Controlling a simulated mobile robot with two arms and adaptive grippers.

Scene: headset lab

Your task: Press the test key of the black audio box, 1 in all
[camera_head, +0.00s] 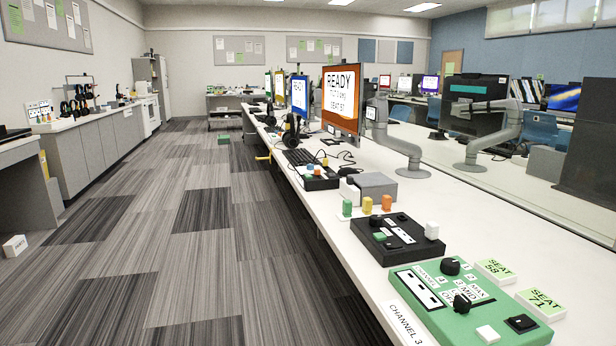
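A black box (398,238) lies flat on the long white bench, right of centre and close to me. Its top carries a small green key (380,237), white label strips and small black parts; the lettering is too small to read, so I cannot tell which part is the test key. Another low black box (318,181) with small coloured parts lies further back on the bench. Neither of my grippers is in view, and nothing touches the near black box.
A green control box (440,310) with black knobs and a white key sits in front of the black box. SEAT cards (541,304) lie to its right. Green and orange blocks (367,205) and a grey box (375,187) stand behind. Monitors (340,97) line the bench; the left floor is open.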

